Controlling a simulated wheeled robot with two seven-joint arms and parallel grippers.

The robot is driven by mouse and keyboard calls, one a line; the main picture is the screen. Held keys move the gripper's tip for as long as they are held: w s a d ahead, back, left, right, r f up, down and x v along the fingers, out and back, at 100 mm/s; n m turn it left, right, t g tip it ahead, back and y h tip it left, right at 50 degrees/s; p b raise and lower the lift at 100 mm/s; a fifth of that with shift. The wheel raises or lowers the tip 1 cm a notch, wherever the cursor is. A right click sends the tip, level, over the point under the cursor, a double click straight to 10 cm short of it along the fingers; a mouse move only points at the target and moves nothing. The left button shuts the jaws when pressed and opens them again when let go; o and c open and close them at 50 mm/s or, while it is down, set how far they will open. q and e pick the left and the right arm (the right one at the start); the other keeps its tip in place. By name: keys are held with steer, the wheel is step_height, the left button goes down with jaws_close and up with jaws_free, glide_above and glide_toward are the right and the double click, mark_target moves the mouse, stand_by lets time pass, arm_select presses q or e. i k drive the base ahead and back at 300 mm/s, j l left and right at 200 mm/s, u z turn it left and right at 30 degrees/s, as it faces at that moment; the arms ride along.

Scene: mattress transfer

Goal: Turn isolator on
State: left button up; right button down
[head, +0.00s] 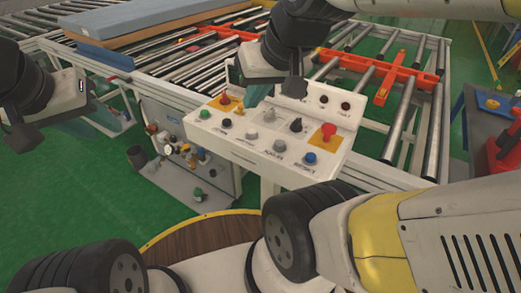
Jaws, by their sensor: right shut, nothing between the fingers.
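A white control panel (240,156) stands in the middle with several knobs and buttons. A red switch (225,98) on a yellow plate is at its upper left, and a larger red mushroom button (328,131) on a yellow plate is at its right. A black rotary knob (296,125) sits between them. No label I can read says which is the isolator. My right gripper (295,88) is shut and empty, over the panel's back edge, right of the red switch. My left gripper (22,137) is at the far left, away from the panel; its jaw opening is unclear.
Roller conveyors (180,75) run behind the panel, with a blue-grey mattress (150,18) at upper left. Orange-red conveyor parts (385,80) lie to the right. A blue cart (480,130) stands at the right edge. Green floor (75,185) is clear at the left.

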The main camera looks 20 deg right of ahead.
mark_target(225, 100)
steer(key=i+j+z, duration=0.1)
steer(key=i+z, duration=0.2)
steer(key=z, duration=0.2)
steer(key=i+j+z, duration=0.25)
steer(key=z, duration=0.25)
steer(key=i, duration=0.05)
